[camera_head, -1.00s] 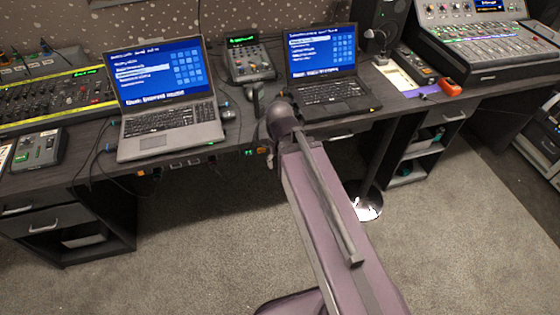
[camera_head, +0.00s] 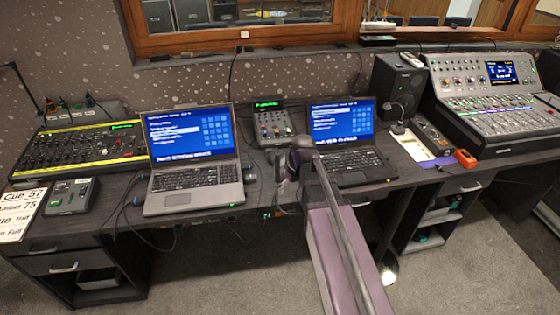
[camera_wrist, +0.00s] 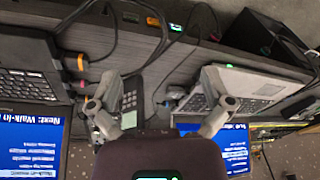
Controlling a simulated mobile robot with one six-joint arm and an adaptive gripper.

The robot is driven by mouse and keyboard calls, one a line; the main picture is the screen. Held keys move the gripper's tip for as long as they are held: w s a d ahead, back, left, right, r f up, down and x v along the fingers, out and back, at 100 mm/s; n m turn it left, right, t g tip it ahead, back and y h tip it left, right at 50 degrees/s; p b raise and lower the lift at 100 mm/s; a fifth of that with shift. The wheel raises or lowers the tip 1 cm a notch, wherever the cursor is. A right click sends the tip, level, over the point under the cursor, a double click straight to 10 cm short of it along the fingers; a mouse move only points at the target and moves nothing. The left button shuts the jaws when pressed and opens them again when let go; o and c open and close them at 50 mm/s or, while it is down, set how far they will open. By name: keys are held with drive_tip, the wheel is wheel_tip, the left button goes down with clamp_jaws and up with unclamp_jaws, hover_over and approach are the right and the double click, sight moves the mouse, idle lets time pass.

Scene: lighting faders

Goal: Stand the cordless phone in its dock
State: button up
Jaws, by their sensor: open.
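A dark handset with a keypad, which looks like the cordless phone (camera_wrist: 131,97), lies on the desk between the two laptops in the wrist view. My gripper (camera_wrist: 160,100) is open, with its two grey fingers spread wide. The phone shows between them, nearer the left finger, and nothing is held. In the head view my arm's end (camera_head: 303,150) is over the gap between the laptops and hides much of that spot. I cannot pick out the dock with certainty in either view.
A silver laptop (camera_head: 195,188) and a black laptop (camera_head: 365,166) flank the gap. A small mixer (camera_head: 274,126) stands behind it. Cables (camera_wrist: 165,35) run along the desk's front edge. A speaker (camera_head: 396,85), an orange item (camera_head: 465,158) and a large console (camera_head: 500,100) are right.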

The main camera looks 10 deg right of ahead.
sight(282, 153)
drive_tip(key=w+d+r+n+t+p, duration=0.1)
drive_tip(key=w+r+n+p, duration=0.1)
drive_tip(key=w+r, duration=0.3)
drive_tip(key=w+d+r+n+y+p, duration=0.1)
drive_tip(key=w+r+n+p, duration=0.2)
drive_tip(key=w, duration=0.7)
drive_tip(key=shift+d+r+t+y+p, duration=0.3)
drive_tip(key=shift+d+r+t+p, duration=0.1)
drive_tip(key=shift+r+p, duration=0.7)
drive_tip(key=shift+w+f, duration=0.15)
drive_tip(key=shift+f, duration=0.05)
drive_tip(key=b+x, duration=0.7)
drive_tip(key=x, duration=0.1)
drive_tip(key=shift+a+f+b, duration=0.1)
drive_tip(key=shift+f+b, duration=0.15)
drive_tip(key=shift+b, duration=0.15)
drive_tip(key=shift+f, duration=0.1)
drive_tip(key=b+x, duration=0.3)
drive_tip(key=shift+b+x, duration=0.95)
drive_tip(key=shift+x, duration=0.05)
drive_tip(key=shift+c, duration=0.2)
